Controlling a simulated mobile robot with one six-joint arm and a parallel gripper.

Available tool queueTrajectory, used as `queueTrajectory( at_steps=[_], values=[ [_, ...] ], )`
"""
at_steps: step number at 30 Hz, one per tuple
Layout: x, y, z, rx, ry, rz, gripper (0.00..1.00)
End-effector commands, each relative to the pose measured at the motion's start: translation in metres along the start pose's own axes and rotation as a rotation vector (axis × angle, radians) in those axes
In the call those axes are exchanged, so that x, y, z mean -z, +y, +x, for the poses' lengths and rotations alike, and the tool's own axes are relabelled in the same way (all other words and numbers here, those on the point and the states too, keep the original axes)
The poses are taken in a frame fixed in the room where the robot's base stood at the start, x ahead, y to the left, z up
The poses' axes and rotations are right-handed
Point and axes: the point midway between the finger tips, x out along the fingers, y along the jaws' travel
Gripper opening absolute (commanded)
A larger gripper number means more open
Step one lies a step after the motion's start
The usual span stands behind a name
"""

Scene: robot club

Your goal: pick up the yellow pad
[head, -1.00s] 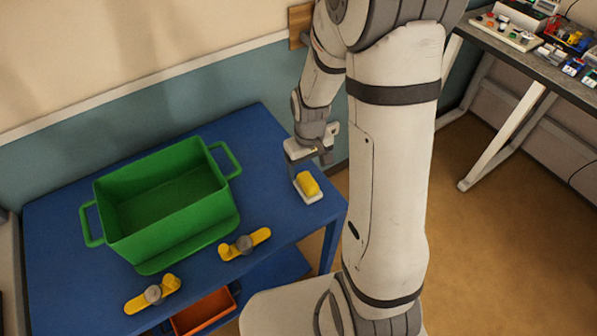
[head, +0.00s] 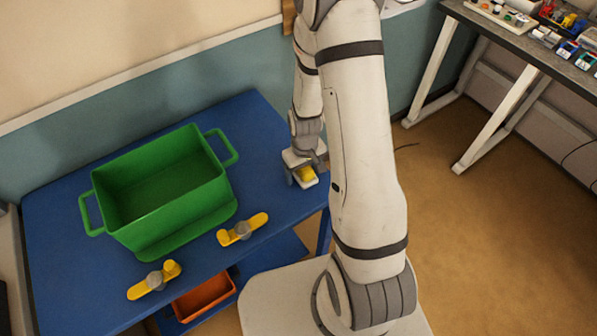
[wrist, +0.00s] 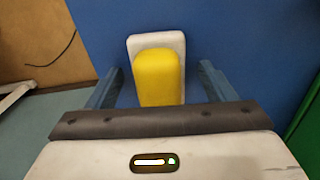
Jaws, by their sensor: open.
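The yellow pad (wrist: 158,75) lies on a white base (wrist: 134,44) on the blue table. In the wrist view it sits between the two fingers of my gripper (wrist: 157,85), with a gap on each side. The fingers are open and do not touch it. In the head view my gripper (head: 300,178) is low over the right edge of the table, and the yellow pad (head: 306,174) shows just beneath it, partly covered by the gripper.
A green bin (head: 150,218) with handles stands on the blue table (head: 60,190), left of the pad. An orange tray (head: 205,297) is below. A grey workbench (head: 510,40) stands at the right.

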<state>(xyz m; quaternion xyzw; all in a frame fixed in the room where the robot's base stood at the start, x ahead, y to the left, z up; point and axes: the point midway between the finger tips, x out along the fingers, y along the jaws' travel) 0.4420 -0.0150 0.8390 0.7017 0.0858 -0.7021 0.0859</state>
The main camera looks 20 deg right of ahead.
Motion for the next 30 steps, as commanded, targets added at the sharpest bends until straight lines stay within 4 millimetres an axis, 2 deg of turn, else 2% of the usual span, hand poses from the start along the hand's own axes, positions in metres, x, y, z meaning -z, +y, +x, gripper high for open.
queueTrajectory(
  at_steps=[6,24,30],
  values=[
    [0.0001,0.0003,0.0004,0.000,0.001,0.001,0.76],
    [-0.0001,0.0007,0.0001,0.000,0.000,0.002,0.28],
    [-0.0001,0.0009,-0.0001,0.000,0.001,0.002,0.28]
  ],
)
